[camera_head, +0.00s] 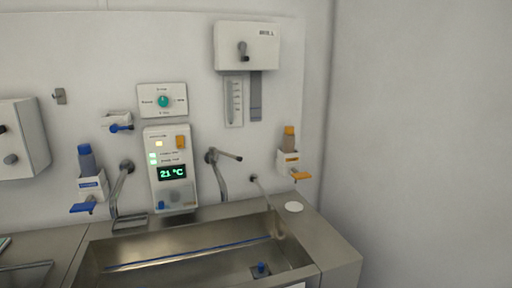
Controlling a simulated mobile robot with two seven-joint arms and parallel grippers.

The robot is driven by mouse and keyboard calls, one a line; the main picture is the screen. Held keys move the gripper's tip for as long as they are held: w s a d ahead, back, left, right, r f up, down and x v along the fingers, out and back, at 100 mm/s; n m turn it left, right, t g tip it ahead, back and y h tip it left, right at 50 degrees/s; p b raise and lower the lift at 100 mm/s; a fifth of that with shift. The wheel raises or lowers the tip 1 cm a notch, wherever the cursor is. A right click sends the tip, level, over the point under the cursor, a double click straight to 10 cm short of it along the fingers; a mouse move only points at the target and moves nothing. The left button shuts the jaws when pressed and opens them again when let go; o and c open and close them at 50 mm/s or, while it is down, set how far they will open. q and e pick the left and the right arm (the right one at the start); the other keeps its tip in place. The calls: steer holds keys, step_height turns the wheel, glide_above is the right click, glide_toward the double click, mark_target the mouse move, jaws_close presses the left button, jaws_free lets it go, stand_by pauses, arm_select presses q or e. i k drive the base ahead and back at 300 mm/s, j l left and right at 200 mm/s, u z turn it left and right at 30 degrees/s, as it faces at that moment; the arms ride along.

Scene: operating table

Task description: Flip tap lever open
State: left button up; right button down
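A grey wall tap (213,157) with a short lever (230,155) stands behind the right part of the steel sink. The lever sticks out to the right and ends in a dark tip. A second bent metal pipe (122,180), probably another tap, comes off the wall farther left. A small spout (254,179) sits at the back right of the basin. I cannot tell for certain which fitting is the tap meant. Neither of my grippers shows in the head view.
The sink basin (120,267) fills the lower middle. A blue-lever dispenser (92,187) hangs left and an orange-lever dispenser (289,162) right. A control panel (171,168) reading 21 °C is between the taps. A white box (246,46) hangs above.

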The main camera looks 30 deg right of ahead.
mark_target(213, 151)
steer(key=i+l, duration=0.1)
steer(key=l, duration=0.5)
steer(key=i+l+u, duration=0.15)
steer(key=l, duration=1)
steer(key=i+u, duration=0.05)
